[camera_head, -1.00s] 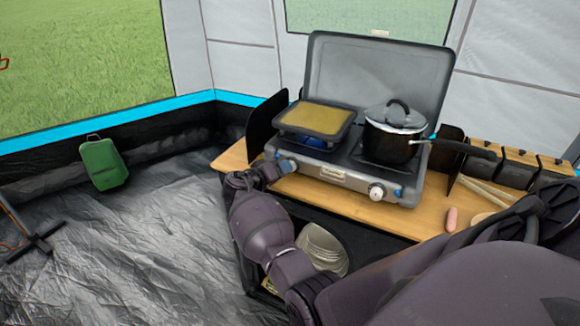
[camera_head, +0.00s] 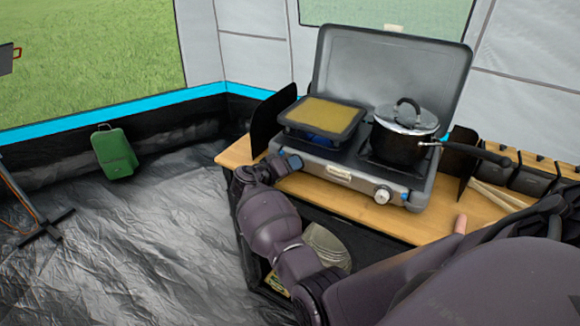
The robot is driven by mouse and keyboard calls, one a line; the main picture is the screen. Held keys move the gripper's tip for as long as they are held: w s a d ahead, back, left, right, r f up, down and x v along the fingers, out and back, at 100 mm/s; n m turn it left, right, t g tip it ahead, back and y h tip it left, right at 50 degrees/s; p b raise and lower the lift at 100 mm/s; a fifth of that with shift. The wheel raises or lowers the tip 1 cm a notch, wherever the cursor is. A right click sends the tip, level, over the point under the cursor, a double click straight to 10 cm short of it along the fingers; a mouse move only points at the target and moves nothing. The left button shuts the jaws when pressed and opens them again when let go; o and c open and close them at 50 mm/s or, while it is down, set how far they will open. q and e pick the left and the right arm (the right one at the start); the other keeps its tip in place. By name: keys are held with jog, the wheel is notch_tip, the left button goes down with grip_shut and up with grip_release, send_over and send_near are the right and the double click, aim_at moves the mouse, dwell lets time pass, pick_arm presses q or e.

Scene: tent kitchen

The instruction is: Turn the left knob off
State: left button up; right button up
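A grey two-burner camping stove (camera_head: 341,173) stands on the wooden table with its lid up. Its right knob (camera_head: 382,195) shows on the front panel. The left knob is hidden behind my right gripper (camera_head: 291,162), which is at the stove's left front corner. The gripper's fingers are small and partly hidden, so I cannot tell whether they are open or shut on the knob. My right arm comes in from the lower right. Blue shows under the square pan (camera_head: 322,115) on the left burner. My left gripper is not in view.
A black lidded pot (camera_head: 398,146) sits on the right burner, its handle pointing right. Dark containers (camera_head: 531,180) and wooden sticks (camera_head: 497,196) lie at the table's (camera_head: 345,200) right. A green case (camera_head: 114,153) stands on the floor at left.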

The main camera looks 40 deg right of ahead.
jog(key=c, duration=0.5)
jog(key=shift+f+m+b, duration=0.1)
jog(key=shift+m+b, duration=0.6)
jog(key=shift+s+m+t+y+b, duration=0.1)
jog(key=shift+m+t+y+b, duration=0.4)
jog(key=shift+m+t+b, duration=0.5)
jog(key=shift+s+d+m+b, duration=0.1)
jog(key=shift+m+b, duration=0.25)
jog(key=shift+m, duration=0.35)
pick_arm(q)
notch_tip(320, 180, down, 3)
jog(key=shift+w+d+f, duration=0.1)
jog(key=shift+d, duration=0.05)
pick_arm(e)
jog(key=shift+r+y, duration=0.2)
jog(key=shift+y, duration=0.1)
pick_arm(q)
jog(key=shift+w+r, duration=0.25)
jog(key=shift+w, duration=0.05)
